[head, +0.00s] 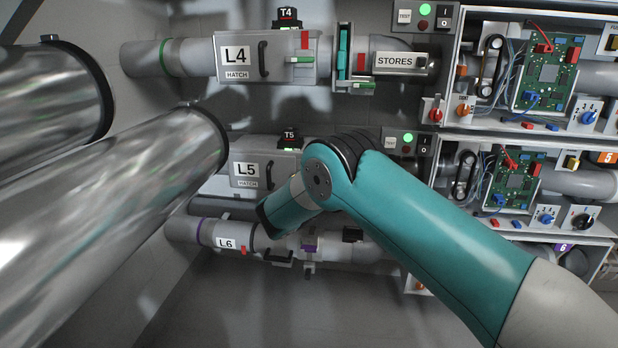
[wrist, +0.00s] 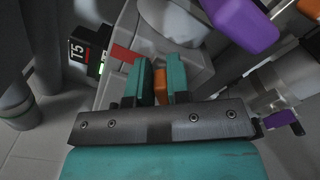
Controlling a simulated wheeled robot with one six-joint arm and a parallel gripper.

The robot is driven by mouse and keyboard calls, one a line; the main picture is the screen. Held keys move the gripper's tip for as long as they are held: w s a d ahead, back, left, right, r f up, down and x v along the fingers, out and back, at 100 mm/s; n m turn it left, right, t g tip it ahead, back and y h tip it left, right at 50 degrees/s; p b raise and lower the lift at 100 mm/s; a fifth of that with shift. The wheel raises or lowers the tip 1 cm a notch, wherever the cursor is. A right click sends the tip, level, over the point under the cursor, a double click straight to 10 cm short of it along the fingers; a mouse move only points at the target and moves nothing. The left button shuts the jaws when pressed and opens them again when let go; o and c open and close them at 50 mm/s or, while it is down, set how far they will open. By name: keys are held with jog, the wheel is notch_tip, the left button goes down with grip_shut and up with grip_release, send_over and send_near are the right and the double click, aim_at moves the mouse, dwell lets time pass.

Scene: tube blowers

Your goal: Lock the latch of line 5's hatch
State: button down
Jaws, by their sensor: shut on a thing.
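Line 5's hatch, a grey box (head: 268,163) labelled L5, is left of centre in the head view, with my arm in front of its right part. In the wrist view its grey body (wrist: 140,40) lies beyond my gripper (wrist: 160,82). The two teal fingers are closed around an orange piece, which looks like the hatch's latch handle (wrist: 160,86). A red tab (wrist: 124,53) stands just left of the fingers. The handle's exact angle is hard to tell. In the head view my arm hides the latch and fingertips.
The T5 unit (wrist: 78,50) is left of the fingers. Line 6's pipe (head: 210,236) runs below, and a purple part (wrist: 248,24) is at upper right. Line 4's hatch (head: 262,75) is above. Large shiny pipes (head: 120,190) fill the left of the head view.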

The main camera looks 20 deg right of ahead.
jog(key=m+b, duration=0.1)
jog(key=m, duration=0.1)
jog(key=f+m, duration=0.1)
jog(key=m, duration=0.1)
jog(key=shift+s+d+f+b, duration=0.1)
jog(key=shift+d+b, duration=0.1)
jog(key=shift+b, duration=0.15)
jog(key=shift+f+m+b, duration=0.15)
jog(key=shift+m+b, duration=0.25)
jog(key=shift+m, duration=0.5)
jog(key=shift+f+m+b, duration=0.15)
jog(key=shift+m+b, duration=0.2)
jog(key=shift+m, duration=0.55)
jog(key=c, duration=1.1)
grip_release()
jog(key=shift+c, duration=0.2)
